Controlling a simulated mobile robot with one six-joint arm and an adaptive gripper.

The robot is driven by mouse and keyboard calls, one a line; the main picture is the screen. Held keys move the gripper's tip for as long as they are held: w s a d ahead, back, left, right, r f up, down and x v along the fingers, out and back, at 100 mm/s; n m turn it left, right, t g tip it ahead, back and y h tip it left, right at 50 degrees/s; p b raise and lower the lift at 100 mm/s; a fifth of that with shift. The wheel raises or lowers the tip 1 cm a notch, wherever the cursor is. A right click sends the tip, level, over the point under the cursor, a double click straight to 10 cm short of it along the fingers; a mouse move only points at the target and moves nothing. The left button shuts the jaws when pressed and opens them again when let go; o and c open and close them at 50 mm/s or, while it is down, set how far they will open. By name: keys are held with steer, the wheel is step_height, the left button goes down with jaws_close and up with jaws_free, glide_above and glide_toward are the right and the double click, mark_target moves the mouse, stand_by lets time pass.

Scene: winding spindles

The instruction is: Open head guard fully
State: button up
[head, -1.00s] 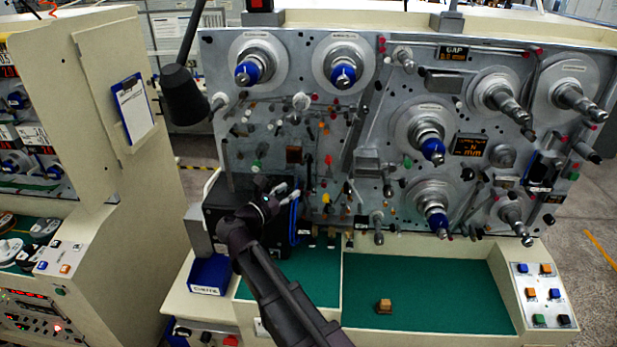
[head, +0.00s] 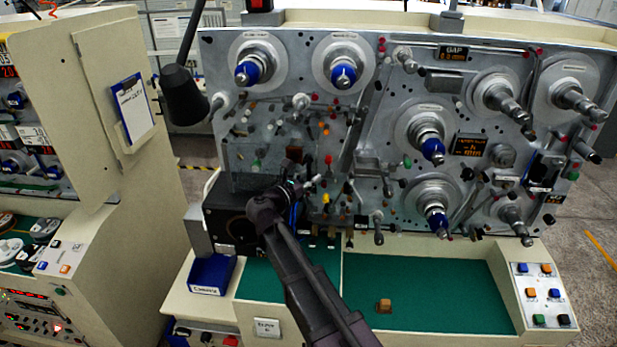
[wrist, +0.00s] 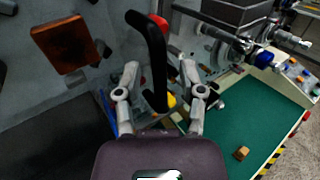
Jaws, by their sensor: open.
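My gripper (head: 311,184) is in front of the lower left part of the grey machine panel. It is open. In the wrist view my gripper (wrist: 160,76) has a finger on each side of a black bent handle (wrist: 153,45). The handle runs down between the fingers, with a gap visible on both sides. I cannot tell how deep it lies between them. The head guard's outline is hard to make out; a faint see-through sheet seems to cover the small guides at the panel's left. Whether the handle belongs to it cannot be told.
A black box (head: 228,226) and a blue bin (head: 211,273) stand left of my arm. Blue-tipped spindles (head: 434,150) stick out of the panel. A small wooden block (head: 384,305) lies on the green mat (head: 440,290), otherwise clear. A black lamp (head: 181,95) hangs at upper left.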

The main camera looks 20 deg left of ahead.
steer(key=c, duration=0.7)
jaws_close()
steer(key=shift+s+a, duration=0.1)
steer(key=shift+s, duration=0.05)
